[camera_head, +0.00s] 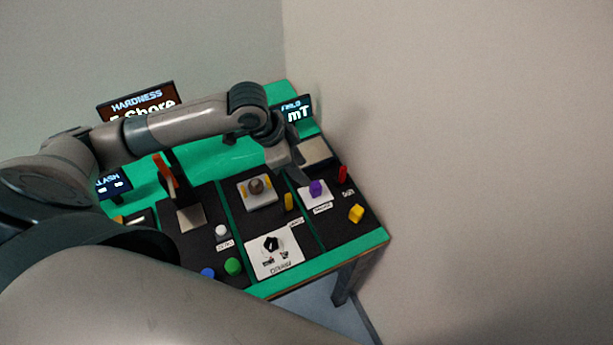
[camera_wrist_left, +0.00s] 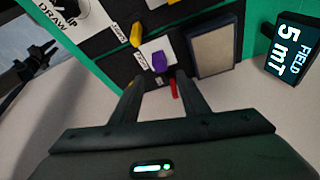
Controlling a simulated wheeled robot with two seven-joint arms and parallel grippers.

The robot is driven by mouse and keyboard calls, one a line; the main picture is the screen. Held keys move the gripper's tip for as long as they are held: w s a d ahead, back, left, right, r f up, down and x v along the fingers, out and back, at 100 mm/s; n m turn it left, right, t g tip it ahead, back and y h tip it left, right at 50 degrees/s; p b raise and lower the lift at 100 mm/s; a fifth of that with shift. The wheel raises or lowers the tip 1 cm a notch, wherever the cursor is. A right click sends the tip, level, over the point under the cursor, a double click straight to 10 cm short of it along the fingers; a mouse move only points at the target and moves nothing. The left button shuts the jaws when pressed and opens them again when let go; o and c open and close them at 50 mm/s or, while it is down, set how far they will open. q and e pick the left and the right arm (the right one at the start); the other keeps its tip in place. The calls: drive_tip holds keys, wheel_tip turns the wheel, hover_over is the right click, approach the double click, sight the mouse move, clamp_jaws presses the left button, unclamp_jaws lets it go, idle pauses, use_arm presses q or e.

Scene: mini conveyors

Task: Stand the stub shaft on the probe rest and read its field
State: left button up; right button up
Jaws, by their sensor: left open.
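A purple block (camera_head: 316,188) stands on a small white pad (camera_head: 304,195) at the right of the table. It also shows in the left wrist view (camera_wrist_left: 158,61). I cannot tell for sure whether it is the stub shaft. My left gripper (camera_head: 300,174) is open and empty just above and behind it; in the left wrist view its fingertips (camera_wrist_left: 158,80) point at the purple block. The field display (camera_wrist_left: 289,53) reads 5 mT. A dark two-pronged shape at the far left of the wrist view looks like my right gripper (camera_wrist_left: 38,60); its opening is unclear.
A beige plate (camera_head: 315,151) is behind. A white fixture (camera_head: 262,203) with a grey knob and a yellow peg (camera_head: 288,201) stand left. A wall is right of the table.

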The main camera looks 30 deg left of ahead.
use_arm(q)
drive_tip(key=shift+s+a+r, duration=0.15)
drive_tip(key=shift+a+r, duration=0.05)
drive_tip(key=shift+r, duration=0.5)
drive_tip(key=shift+f, duration=0.1)
